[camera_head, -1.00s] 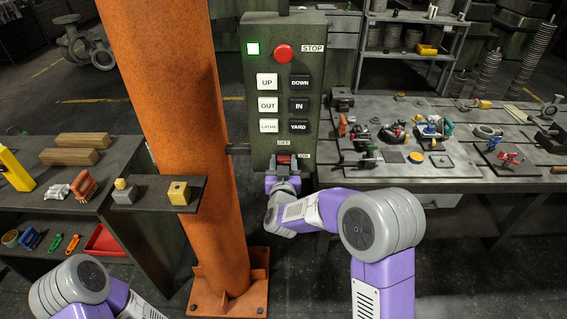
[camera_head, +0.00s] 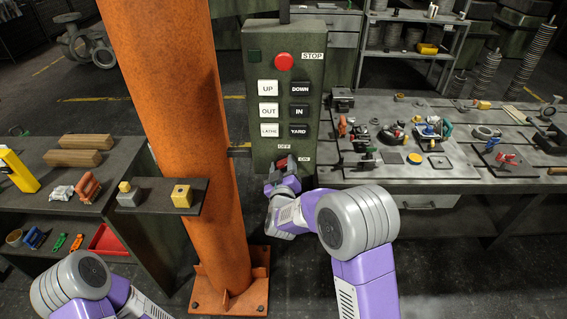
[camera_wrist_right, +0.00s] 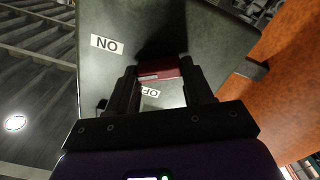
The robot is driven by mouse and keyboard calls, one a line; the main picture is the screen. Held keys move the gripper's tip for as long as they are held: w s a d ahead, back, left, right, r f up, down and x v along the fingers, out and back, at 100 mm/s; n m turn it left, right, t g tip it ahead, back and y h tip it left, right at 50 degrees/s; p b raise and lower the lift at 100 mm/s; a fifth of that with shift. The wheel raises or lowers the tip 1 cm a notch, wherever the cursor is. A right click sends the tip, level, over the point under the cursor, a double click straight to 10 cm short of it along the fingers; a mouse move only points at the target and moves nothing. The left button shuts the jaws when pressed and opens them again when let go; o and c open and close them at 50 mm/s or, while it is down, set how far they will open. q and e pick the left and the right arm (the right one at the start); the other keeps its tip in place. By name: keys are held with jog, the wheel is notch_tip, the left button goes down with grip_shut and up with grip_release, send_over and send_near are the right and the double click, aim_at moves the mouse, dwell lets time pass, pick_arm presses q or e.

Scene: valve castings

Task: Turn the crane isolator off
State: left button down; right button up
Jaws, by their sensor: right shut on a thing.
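The crane's dark green control box (camera_head: 262,130) hangs beside the orange column in the head view. Near its bottom is the red isolator handle (camera_head: 281,162), with an OFF label (camera_head: 284,146) above it and an ON label (camera_head: 305,159) to its right. My right gripper (camera_head: 279,172) is tilted and shut on the handle. The wrist view shows the red handle (camera_wrist_right: 158,72) between the two fingers, with the OFF label (camera_wrist_right: 150,92) just by it. The green lamp window (camera_head: 254,56) is dark. My left gripper is out of view; only its arm shows at lower left.
A red stop button (camera_head: 284,62) and several direction buttons are above the isolator. The orange column (camera_head: 170,110) stands close at left, with a small shelf (camera_head: 150,205) holding blocks. A bench (camera_head: 440,172) with castings and tools is at right.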

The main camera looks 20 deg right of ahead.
jog(key=n+p, duration=0.3)
jog(key=n, duration=0.3)
jog(key=shift+a+n, duration=0.15)
jog(key=shift+n, duration=0.15)
jog(key=n+p, duration=0.2)
jog(key=n, duration=0.3)
jog(key=shift+f+p, duration=0.15)
jog(key=shift+p, duration=0.2)
jog(key=o, duration=1)
jog(key=shift+o, duration=0.2)
jog(key=v, duration=0.7)
jog(key=shift+s, duration=0.3)
